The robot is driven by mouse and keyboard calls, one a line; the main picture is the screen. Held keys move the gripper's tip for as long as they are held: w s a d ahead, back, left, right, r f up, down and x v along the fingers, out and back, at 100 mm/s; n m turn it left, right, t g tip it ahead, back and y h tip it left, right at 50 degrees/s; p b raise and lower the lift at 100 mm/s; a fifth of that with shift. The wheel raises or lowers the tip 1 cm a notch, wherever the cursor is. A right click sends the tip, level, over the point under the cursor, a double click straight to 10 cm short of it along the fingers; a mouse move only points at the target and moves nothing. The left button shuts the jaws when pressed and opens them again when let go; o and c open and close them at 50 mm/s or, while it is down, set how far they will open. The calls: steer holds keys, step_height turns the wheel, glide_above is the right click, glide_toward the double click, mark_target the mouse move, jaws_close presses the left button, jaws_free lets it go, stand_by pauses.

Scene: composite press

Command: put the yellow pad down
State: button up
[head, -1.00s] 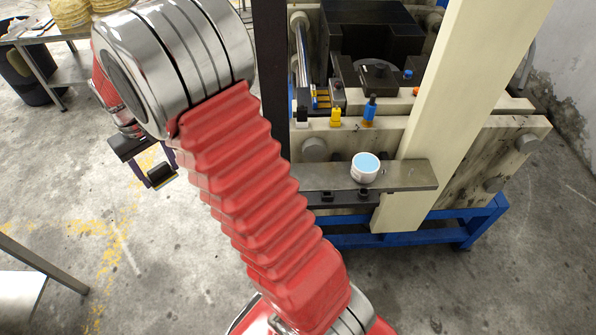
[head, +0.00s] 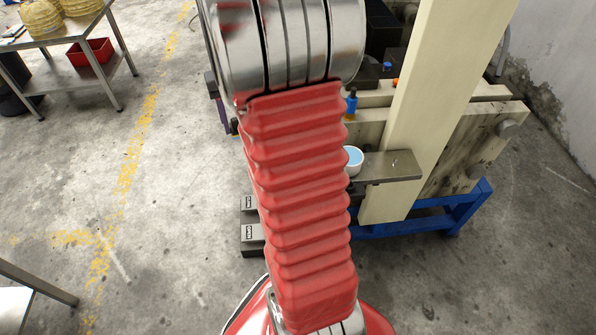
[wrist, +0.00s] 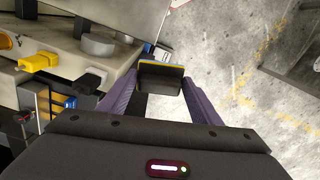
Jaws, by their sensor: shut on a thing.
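In the wrist view, my gripper (wrist: 160,82) has its two purple fingers closed on the pad (wrist: 160,76). The pad shows a dark face with a thin yellow line along its far edge. It is held in the air, with the concrete floor visible beyond it. In the head view, my own red arm hides the pad and most of the gripper; only a sliver of purple shows at the arm's left side.
The press's grey shelf (head: 393,167) carries a white cup with blue contents (head: 353,159). Its blue base frame (head: 430,225) stands right of my arm. A steel table with yellow rolls (head: 42,18) and a red bin (head: 90,51) stands far left. Floor between is clear.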

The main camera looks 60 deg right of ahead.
steer(key=s+d+m, duration=0.2)
steer(key=s+d, duration=0.1)
steer(key=s, duration=1.2)
steer(key=shift+s+r+m, duration=0.2)
steer(key=shift+r+m, duration=0.05)
steer(key=shift+m, duration=0.15)
steer(key=shift+f, duration=3.1)
steer(key=shift+f, duration=1.9)
